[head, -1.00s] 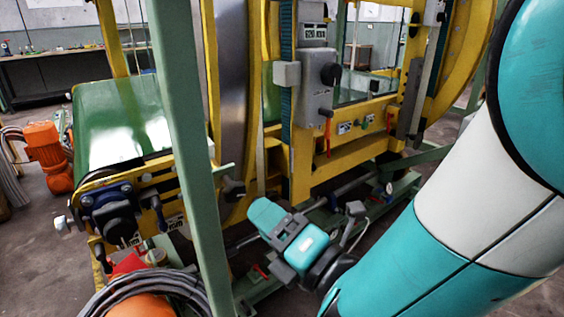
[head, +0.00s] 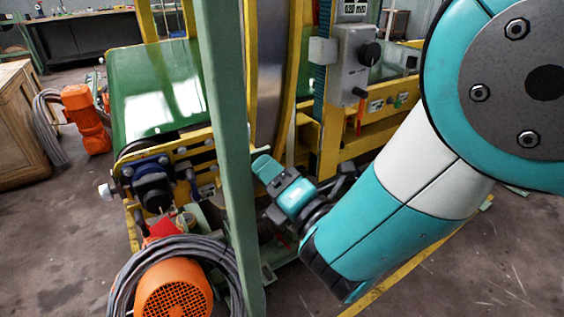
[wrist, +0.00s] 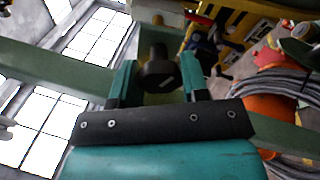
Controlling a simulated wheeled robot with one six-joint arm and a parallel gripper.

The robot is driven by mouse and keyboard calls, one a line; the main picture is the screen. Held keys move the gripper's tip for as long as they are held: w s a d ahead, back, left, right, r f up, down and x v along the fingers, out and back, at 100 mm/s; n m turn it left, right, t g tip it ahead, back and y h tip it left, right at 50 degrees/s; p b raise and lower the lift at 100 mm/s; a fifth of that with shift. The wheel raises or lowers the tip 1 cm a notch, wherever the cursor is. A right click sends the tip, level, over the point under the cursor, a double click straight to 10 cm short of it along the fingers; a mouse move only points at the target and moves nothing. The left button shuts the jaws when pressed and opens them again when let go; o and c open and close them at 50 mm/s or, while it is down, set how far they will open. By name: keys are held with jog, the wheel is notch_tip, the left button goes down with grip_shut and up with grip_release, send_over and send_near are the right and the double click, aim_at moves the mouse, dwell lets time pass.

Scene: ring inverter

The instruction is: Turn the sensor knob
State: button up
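In the wrist view, a dark round knob (wrist: 158,72) on a short stem stands between the two teal fingers of my gripper (wrist: 158,78). The fingers are apart, one on each side of it. I cannot tell whether they touch it. In the head view, my gripper (head: 264,166) is just right of the green upright post, in front of the yellow ring frame. The knob between the fingers cannot be seen there. A grey control box (head: 352,62) with a black rotary knob (head: 370,53) is farther up and right, apart from my gripper.
The green post (head: 226,130) stands close to my gripper. An orange motor (head: 174,290) and coiled grey cable (head: 124,268) lie below left. A green conveyor belt (head: 150,85) is at left. Open floor (head: 470,265) shows at lower right.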

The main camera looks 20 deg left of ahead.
jog(key=shift+m, duration=0.3)
jog(key=m+b, duration=0.1)
jog(key=m, duration=0.2)
jog(key=shift+f+y, duration=0.1)
jog(key=shift+y, duration=0.2)
jog(key=shift+m+t+b, duration=0.3)
jog(key=shift+m+b, duration=0.45)
jog(key=shift+m, duration=1.25)
jog(key=shift+y, duration=0.3)
jog(key=shift+s, duration=0.1)
jog(key=o, duration=0.6)
jog(key=shift+o, duration=0.2)
